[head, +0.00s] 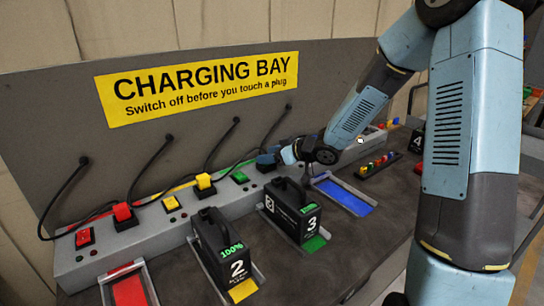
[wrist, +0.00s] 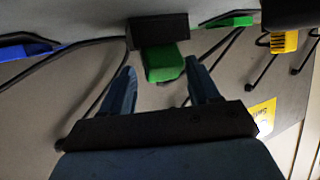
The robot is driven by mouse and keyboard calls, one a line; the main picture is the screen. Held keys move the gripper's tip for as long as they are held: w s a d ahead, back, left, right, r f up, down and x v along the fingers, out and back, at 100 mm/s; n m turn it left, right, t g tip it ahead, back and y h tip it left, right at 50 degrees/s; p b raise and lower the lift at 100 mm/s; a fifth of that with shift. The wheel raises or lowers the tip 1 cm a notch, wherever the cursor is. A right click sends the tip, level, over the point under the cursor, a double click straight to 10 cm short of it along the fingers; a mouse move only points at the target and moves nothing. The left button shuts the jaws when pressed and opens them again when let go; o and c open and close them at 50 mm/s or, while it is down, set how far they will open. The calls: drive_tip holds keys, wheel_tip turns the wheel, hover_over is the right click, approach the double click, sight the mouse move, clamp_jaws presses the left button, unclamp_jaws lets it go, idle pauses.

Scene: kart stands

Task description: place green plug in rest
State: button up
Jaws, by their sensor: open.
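The green plug (wrist: 164,63) sits against a black socket block (wrist: 158,29) in the wrist view. My gripper (wrist: 160,75) is open, with one finger on each side of the plug near its lower end. I cannot tell whether the fingers touch it. In the head view my gripper (head: 268,159) is at the back strip, right of a green switch (head: 239,177), and hides the plug. I cannot make out which part is the plug's rest.
Battery 2 (head: 220,254) and battery 3 (head: 292,212) stand in front of the strip. A yellow plug (head: 204,183) and a red plug (head: 123,213) are to the left. An empty blue bay (head: 342,194) lies right. Black cables hang from the back panel (head: 330,75).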

drive_tip(key=shift+r, duration=0.5)
drive_tip(key=s+d+r+m+t+h, duration=0.1)
drive_tip(key=s+d+r+m+h, duration=0.1)
drive_tip(key=s+d+r+h, duration=0.4)
drive_tip(key=s+d+r+m+t+h, duration=0.1)
drive_tip(key=d+r+m+t+h, duration=0.2)
drive_tip(key=d, duration=0.5)
drive_tip(key=s+d+r+m+h, duration=0.2)
drive_tip(key=s+d+r+h, duration=0.15)
drive_tip(key=d+r, duration=0.35)
drive_tip(key=s+r+m+g+y, duration=0.1)
drive_tip(key=s+m+g, duration=0.3)
drive_tip(key=s, duration=1.9)
drive_tip(key=shift+s+g, duration=0.25)
drive_tip(key=shift+g, duration=0.55)
drive_tip(key=shift+a, duration=0.1)
